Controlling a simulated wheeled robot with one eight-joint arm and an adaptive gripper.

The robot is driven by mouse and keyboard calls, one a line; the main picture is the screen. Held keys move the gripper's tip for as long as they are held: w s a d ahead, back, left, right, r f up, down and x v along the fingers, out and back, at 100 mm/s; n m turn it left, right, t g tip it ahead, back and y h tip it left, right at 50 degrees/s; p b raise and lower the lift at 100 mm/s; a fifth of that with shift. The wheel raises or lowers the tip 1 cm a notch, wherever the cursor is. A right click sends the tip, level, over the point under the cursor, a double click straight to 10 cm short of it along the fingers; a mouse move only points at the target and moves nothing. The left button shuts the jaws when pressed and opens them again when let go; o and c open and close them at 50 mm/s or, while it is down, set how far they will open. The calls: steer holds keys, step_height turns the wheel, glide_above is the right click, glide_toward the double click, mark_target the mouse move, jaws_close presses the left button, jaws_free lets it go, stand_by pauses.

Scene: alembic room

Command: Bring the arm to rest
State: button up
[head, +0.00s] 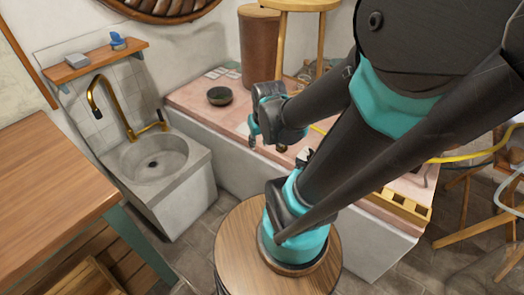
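My gripper (267,146) is at the end of my folded black and teal arm, in the middle of the head view. It hangs over the pink-topped bench, to the right of the dark bowl. Its two fingertips look apart, and I see nothing held between them. The fingers are small in this view, and my arm links partly cover the gripper's right side.
A dark bowl (219,96) stands on the pink-topped bench (190,97). A stone sink (155,160) with a brass tap (125,118) is at left, below a wooden shelf (95,62). A wooden table (50,185) fills the left foreground. A stool (299,5) stands behind.

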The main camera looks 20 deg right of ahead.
steer(key=shift+s+f+m, duration=0.25)
steer(key=shift+s+f, duration=0.15)
steer(key=shift+s, duration=0.35)
steer(key=shift+s+f+m, duration=0.25)
steer(key=shift+s+f, duration=0.1)
steer(key=shift+s, duration=0.4)
